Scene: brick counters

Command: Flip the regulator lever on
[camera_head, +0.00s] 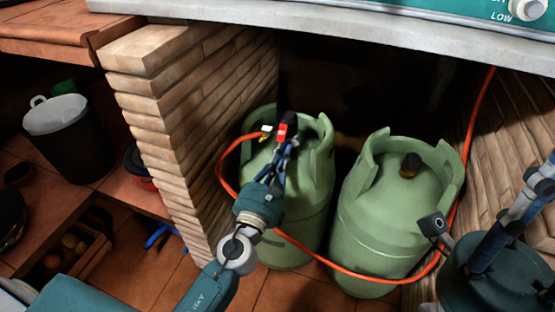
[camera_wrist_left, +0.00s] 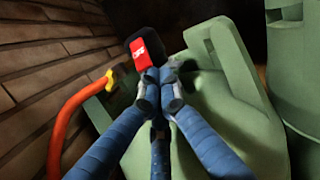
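The gas regulator (camera_wrist_left: 137,39) is a black body with a red lever (camera_head: 282,131) bearing a white mark. It sits on top of the left green gas cylinder (camera_head: 310,190). In the left wrist view the red lever (camera_wrist_left: 145,54) is just beyond my fingertips. My left gripper (camera_head: 284,146) reaches up to it from the front.
An orange hose (camera_head: 222,165) runs from the regulator's yellow fitting (camera_wrist_left: 112,77) around the cylinders. A second green cylinder (camera_head: 385,225) stands to the right. A brick wall (camera_head: 165,110) is close on the left, and the counter edge (camera_head: 330,30) overhangs.

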